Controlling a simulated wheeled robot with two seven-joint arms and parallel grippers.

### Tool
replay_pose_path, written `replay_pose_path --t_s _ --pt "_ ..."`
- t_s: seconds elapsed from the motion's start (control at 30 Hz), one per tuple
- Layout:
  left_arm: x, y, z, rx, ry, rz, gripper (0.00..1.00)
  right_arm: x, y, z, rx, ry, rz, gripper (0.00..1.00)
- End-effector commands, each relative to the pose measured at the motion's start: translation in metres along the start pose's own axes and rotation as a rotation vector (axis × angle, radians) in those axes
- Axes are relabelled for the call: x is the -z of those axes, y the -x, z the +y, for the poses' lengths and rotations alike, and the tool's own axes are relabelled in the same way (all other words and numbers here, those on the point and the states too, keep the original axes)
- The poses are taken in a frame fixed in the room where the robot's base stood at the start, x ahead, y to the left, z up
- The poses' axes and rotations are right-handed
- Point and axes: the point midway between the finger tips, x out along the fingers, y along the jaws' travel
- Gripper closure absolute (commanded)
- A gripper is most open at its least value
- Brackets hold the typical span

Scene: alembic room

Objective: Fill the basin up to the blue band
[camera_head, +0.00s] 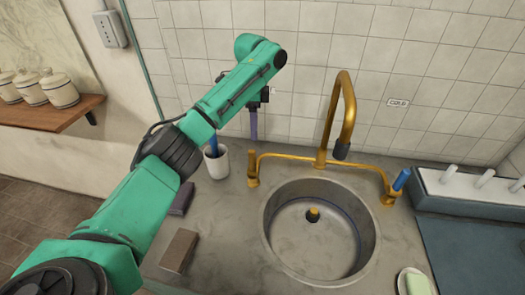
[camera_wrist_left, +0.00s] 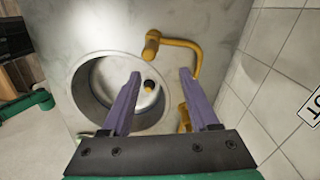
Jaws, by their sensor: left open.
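The round metal basin (camera_head: 364,235) is sunk in the grey counter, with a dark bluish band around its inner wall. A dark stopper with a yellow top (camera_head: 313,214) is at its bottom; I cannot tell whether there is water. The brass tap (camera_head: 348,105) arches over the basin's back edge. Its left handle (camera_head: 253,178) is brass; its right handle (camera_head: 401,180) is blue. My left gripper (camera_head: 253,125) is above the counter near the wall, left of the tap. In the left wrist view its purple fingers (camera_wrist_left: 160,90) are apart and empty, with the basin (camera_wrist_left: 78,82) beyond them.
A white cup (camera_head: 216,163) with a blue item stands under my left arm. A brown block (camera_head: 180,250) and a dark block (camera_head: 183,198) lie left of the basin. A soap dish (camera_head: 413,282) is at front right, a rack (camera_head: 460,190) at right. A COLD sign (camera_head: 398,103) is on the wall.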

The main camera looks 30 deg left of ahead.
Motion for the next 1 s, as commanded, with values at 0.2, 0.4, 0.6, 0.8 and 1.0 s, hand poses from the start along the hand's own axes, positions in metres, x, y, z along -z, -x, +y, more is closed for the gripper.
replay_pose_path --t_s 0.2,0.4,0.6,0.8,1.0 --pt "-0.002 -0.034 0.001 -0.003 0.002 -0.004 0.39 -0.023 0.01 -0.006 0.008 -0.002 -0.038 0.33" --pt "-0.002 -0.088 0.001 -0.004 0.002 -0.004 0.39 -0.043 0.024 -0.009 0.013 -0.002 -0.074 0.33" --pt "-0.001 -0.131 0.001 -0.002 0.002 -0.002 0.39 -0.018 0.029 -0.005 0.007 -0.002 -0.035 0.33" --pt "-0.001 -0.144 0.0 0.002 0.003 0.0 0.39 -0.01 0.029 -0.003 0.005 -0.002 -0.021 0.33" --pt "-0.001 -0.144 0.0 0.002 0.002 0.0 0.55 -0.023 0.029 -0.004 0.006 -0.002 -0.041 0.33"
